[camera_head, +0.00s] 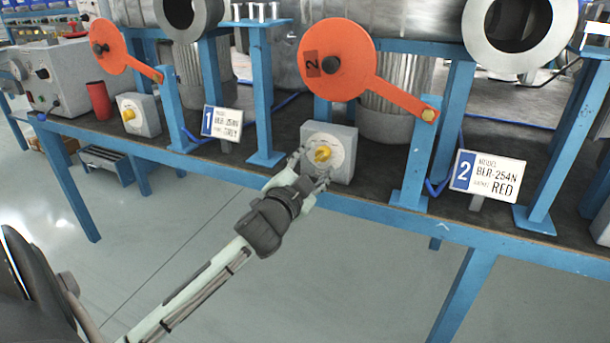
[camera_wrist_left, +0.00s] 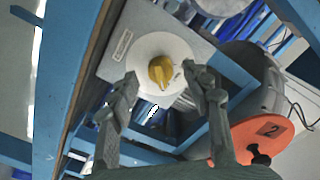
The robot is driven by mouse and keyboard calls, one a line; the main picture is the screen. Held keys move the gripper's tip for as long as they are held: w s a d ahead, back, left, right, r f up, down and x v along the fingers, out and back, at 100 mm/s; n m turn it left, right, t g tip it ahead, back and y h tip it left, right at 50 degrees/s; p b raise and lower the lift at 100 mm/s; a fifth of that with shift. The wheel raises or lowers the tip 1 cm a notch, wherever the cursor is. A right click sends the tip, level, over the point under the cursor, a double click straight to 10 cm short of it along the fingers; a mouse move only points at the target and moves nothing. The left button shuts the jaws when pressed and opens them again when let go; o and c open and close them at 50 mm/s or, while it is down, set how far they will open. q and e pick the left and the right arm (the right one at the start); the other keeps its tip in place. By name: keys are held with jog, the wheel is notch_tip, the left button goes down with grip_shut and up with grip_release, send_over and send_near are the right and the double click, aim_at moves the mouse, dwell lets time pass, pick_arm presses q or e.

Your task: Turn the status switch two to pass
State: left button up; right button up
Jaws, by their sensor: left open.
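Status switch two is a grey box (camera_head: 343,165) with a white dial plate and a yellow knob (camera_head: 322,154). It stands at the bench's front edge, left of the "2" sign. My left gripper (camera_head: 311,168) is in front of it, fingers pointing at the dial. In the left wrist view the yellow knob (camera_wrist_left: 161,72) shows beyond and between the two open fingertips (camera_wrist_left: 169,85), on its white dial (camera_wrist_left: 150,46). I see no clear contact with the knob. The dial's lettering is too small to read. My right gripper is out of view.
An orange disc lever marked 2 (camera_head: 343,62) hangs above and behind the switch, with a blue post (camera_head: 414,165) to the right. The "2" sign (camera_head: 489,178) reads BLR-254N, RED. Another switch box (camera_head: 139,115) stands at left near sign 1 (camera_head: 222,122). The floor in front is clear.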

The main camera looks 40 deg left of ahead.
pick_arm(q)
jog(key=v, duration=1)
jog(key=shift+s, duration=0.25)
jog(key=shift+d, duration=0.1)
notch_tip(320, 180, down, 24)
jog(key=s+n+g, duration=0.3)
jog(key=g, duration=0.4)
jog(key=s+d+f+n+g+h, duration=0.1)
jog(key=s+d+f+g, duration=0.3)
jog(key=s+f, duration=0.3)
jog(key=s+d+f+g+h, duration=0.1)
jog(key=s+d+f+g, duration=0.2)
jog(key=s+f, duration=0.4)
notch_tip(320, 180, down, 8)
jog(key=shift+s+d+n+g+h, duration=0.2)
jog(key=shift+d+n+g+h, duration=0.2)
jog(key=shift+d, duration=0.05)
